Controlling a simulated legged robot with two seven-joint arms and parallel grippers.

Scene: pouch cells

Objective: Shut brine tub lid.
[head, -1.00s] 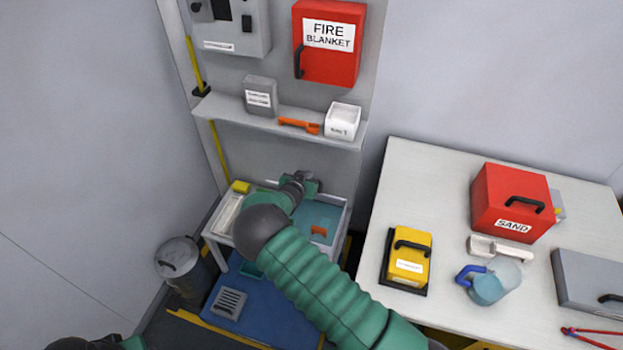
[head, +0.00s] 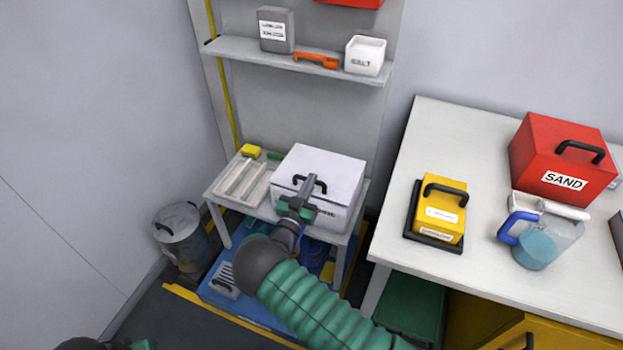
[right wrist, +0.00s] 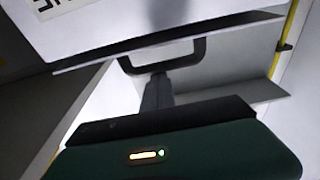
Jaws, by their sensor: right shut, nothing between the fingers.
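The brine tub (head: 338,216) is a white box on the small low table. Its white lid (head: 335,165) lies down over it, with a dark line along the front edge; I cannot tell if it sits fully flush. A black handle (head: 322,182) stands on the lid near its front. My right gripper (head: 303,192) is shut and empty, with its fingers at the lid's front by the handle. In the right wrist view the handle (right wrist: 190,62) is beyond the fingers (right wrist: 156,92); contact is unclear.
A pale tray (head: 243,182) and yellow block (head: 250,151) sit left of the tub. A metal bin (head: 180,232) stands on the floor at left. The larger table (head: 440,135) at right holds a yellow case, jug and red sand box. A shelf (head: 300,62) is above.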

